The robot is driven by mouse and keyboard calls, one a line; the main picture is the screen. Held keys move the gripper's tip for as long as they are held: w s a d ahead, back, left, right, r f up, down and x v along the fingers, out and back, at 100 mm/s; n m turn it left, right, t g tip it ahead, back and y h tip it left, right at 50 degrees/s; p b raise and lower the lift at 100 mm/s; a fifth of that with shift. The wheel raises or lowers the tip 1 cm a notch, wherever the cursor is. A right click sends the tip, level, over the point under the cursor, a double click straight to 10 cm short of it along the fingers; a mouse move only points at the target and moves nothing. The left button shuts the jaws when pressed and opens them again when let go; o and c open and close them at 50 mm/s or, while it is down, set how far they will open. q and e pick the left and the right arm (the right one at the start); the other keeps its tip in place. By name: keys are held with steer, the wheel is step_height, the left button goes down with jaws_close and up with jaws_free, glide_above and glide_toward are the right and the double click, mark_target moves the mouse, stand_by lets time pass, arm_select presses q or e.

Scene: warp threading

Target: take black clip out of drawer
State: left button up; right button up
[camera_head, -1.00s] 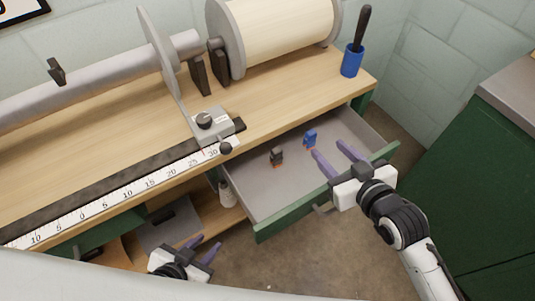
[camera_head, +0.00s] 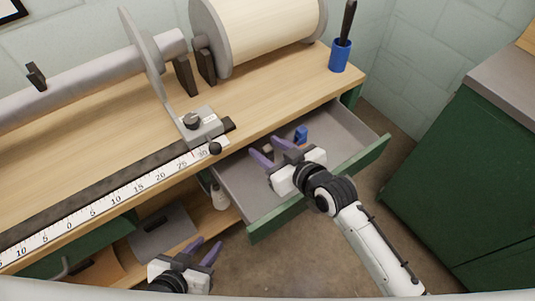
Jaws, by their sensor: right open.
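The green-fronted drawer (camera_head: 355,160) stands open below the wooden bench. My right gripper (camera_head: 264,150) is over the drawer, open, with its purple fingers pointing to the back left. A small dark part of the black clip (camera_head: 267,148) shows between the fingertips; the rest is hidden by the gripper. I cannot tell whether the fingers touch it. A blue clip (camera_head: 301,134) lies in the drawer just right of my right gripper. My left gripper (camera_head: 205,247) is open and empty in front of the lower shelf, at the bottom of the view.
The bench top (camera_head: 265,108) carries a ruler rail (camera_head: 110,209), a grey stop block (camera_head: 199,125), a large roller (camera_head: 262,30) and a blue cup (camera_head: 340,55) with a dark handle. A white bottle (camera_head: 218,197) stands on the lower shelf. A green cabinet (camera_head: 465,170) is at right.

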steer(key=shift+w+a+f, duration=0.1)
steer(key=shift+w+a, duration=0.05)
steer(key=shift+w, duration=0.05)
jaws_close()
